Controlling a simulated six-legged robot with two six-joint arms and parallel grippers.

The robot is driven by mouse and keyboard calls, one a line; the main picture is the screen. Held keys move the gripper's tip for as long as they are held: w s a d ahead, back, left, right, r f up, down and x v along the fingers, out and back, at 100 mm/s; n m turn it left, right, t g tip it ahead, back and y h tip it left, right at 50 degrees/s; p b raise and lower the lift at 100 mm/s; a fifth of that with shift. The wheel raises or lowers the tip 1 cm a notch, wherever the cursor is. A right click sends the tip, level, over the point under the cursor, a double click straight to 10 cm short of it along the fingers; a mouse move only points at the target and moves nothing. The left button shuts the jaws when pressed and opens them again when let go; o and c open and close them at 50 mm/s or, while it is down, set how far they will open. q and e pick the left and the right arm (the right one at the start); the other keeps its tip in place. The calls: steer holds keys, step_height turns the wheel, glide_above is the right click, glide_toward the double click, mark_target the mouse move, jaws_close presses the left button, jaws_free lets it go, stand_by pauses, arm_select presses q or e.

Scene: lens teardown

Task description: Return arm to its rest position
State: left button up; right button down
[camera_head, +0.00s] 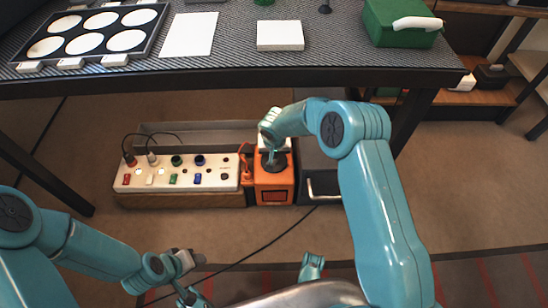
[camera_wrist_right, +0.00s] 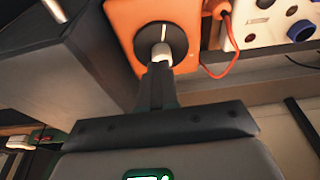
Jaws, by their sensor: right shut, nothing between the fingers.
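My right gripper (camera_head: 272,160) reaches down over the orange box (camera_head: 274,190), which has a round black dial on its face. In the right wrist view the shut fingers (camera_wrist_right: 160,62) point at the black dial (camera_wrist_right: 148,36) on the orange box (camera_wrist_right: 122,22). A pale tip shows at the finger ends against the dial; whether it touches cannot be told. Nothing is held. My left arm comes in at the lower left, with its gripper (camera_head: 188,296) low near the bottom edge, partly cut off, its fingers unclear.
A white panel (camera_head: 135,180) with coloured sockets and cables stands left of the orange box; a dark drawer cabinet (camera_head: 320,165) stands right. Above is the table edge (camera_head: 230,78), with a lens tray (camera_head: 62,52), white block (camera_head: 280,36) and green box (camera_head: 395,30). A black cable crosses the floor.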

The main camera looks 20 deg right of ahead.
steer(key=shift+s, duration=0.1)
stand_by(0.4)
steer(key=s+a+f+n+g+y, duration=0.1)
steer(key=s+a+f+y, duration=0.15)
steer(key=s, duration=0.45)
steer(key=s+a+f+g+y, duration=0.1)
steer(key=s+a+f, duration=0.2)
steer(key=s, duration=0.4)
steer(key=s+r+y, duration=0.1)
steer(key=s, duration=1.7)
arm_select(q)
steer(key=s+d+r+g+p, duration=0.1)
steer(key=s+r+p, duration=0.2)
steer(key=r+p, duration=1.5)
steer(key=s+d+r+g+p, duration=0.1)
steer(key=s+r+p, duration=0.2)
steer(key=r+p, duration=1.5)
steer(key=shift+r+m+h+p, duration=0.3)
steer(key=shift+r+p, duration=0.05)
steer(key=shift+p, duration=0.25)
arm_select(e)
step_height(320, 180, up, 38)
steer(key=shift+f, duration=0.25)
arm_select(q)
steer(key=shift+s+d, duration=0.1)
